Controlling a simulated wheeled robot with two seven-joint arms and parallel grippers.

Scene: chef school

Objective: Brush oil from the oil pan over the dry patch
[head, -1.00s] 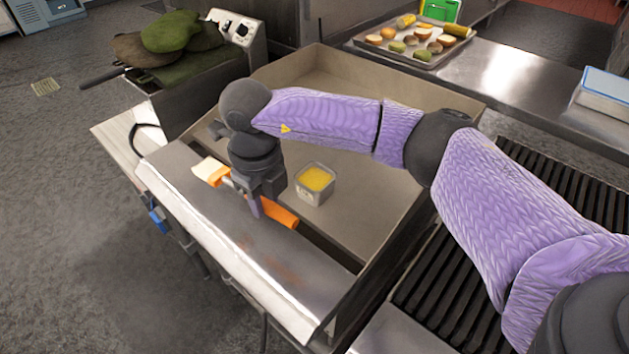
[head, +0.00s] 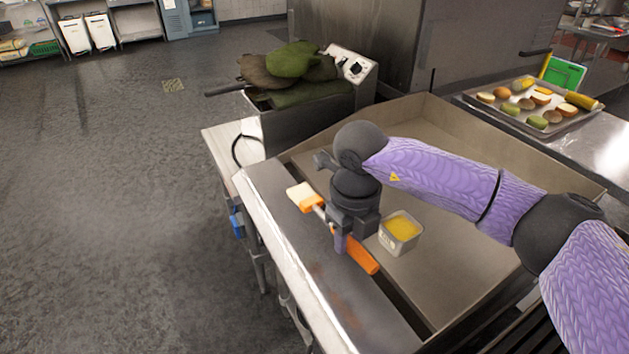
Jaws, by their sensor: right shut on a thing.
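My right gripper (head: 343,236) is shut on the brush, over the front steel ledge of the griddle. The brush has an orange handle (head: 360,256) pointing to the lower right and pale bristles (head: 301,194) at the upper left. The oil pan (head: 399,236), a small square metal container with yellow oil, stands on the griddle plate just right of the gripper. The bristles are apart from the oil pan. A faint reddish-brown patch (head: 340,298) shows on the ledge below the brush; I cannot tell if it is the dry patch. My left gripper is out of view.
The griddle's raised walls (head: 436,116) stand behind the plate. A fryer (head: 305,123) heaped with green and brown cloth-like shapes is at its far left. A tray of vegetables and buns (head: 530,119) lies on the right counter. Open floor (head: 110,210) is at left.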

